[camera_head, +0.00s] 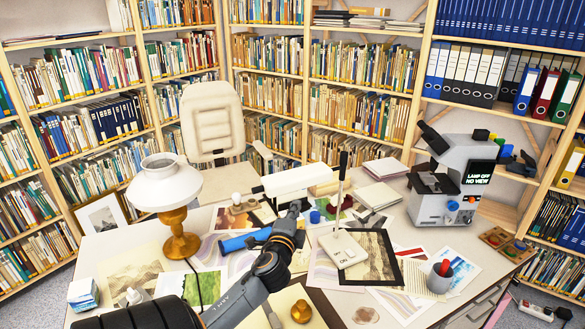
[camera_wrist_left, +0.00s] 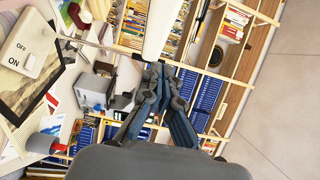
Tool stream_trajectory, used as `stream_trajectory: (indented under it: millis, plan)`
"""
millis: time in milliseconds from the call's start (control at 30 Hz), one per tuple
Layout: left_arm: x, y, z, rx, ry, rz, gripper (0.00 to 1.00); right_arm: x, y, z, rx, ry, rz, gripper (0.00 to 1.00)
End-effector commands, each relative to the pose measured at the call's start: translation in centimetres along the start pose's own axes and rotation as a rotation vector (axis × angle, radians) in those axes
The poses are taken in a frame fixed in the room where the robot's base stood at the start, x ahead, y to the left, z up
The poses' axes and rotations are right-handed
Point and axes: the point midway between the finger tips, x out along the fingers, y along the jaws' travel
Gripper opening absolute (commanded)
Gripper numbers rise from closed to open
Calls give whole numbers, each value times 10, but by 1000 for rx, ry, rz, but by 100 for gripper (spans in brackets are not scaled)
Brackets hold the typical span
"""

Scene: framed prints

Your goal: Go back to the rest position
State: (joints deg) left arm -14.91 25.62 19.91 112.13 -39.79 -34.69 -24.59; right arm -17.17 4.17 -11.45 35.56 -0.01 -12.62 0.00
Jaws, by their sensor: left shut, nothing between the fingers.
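My left arm comes in from the bottom left of the head view and reaches over the desk. In the left wrist view, the dark fingers of my left gripper (camera_wrist_left: 151,78) come together in the middle with nothing held. The white switch box (camera_head: 350,249) lies on the desk below the gripper; its OFF and ON marks show in the left wrist view (camera_wrist_left: 28,45). My right gripper is not in view.
A white-shaded lamp (camera_head: 170,187) stands left of the arm. A microscope (camera_head: 450,178) with a screen reading "LAMP OFF NO VIEW" stands at the right. A grey cup (camera_head: 439,278) is near the front right. Prints cover much of the desk. A chair (camera_head: 212,118) and bookshelves stand behind.

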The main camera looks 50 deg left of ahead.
Motion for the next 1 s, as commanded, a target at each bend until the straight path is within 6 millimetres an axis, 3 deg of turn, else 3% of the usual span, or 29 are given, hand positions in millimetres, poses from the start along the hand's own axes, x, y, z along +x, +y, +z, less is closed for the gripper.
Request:
stream_trajectory:
  millis: [133, 467, 567, 633, 767, 900, 1000]
  plan:
    - [-18, 2, 1, 0, 2, 0, 0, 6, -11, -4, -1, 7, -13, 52]
    - [-25, 0, 2, 0, 1, 0, 0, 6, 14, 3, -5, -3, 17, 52]
    - [-30, 8, -2, -30, 0, 27, 0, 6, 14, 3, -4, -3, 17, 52]
    - [-43, 24, -9, -96, -9, 89, 0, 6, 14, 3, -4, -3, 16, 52]
    - [-91, 78, -34, -297, -50, 311, 0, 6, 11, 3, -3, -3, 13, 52]
    - [-171, 137, -70, -517, -121, 624, 0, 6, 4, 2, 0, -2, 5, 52]
    - [-223, 162, -90, -613, -170, 808, 0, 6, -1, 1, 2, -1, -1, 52]
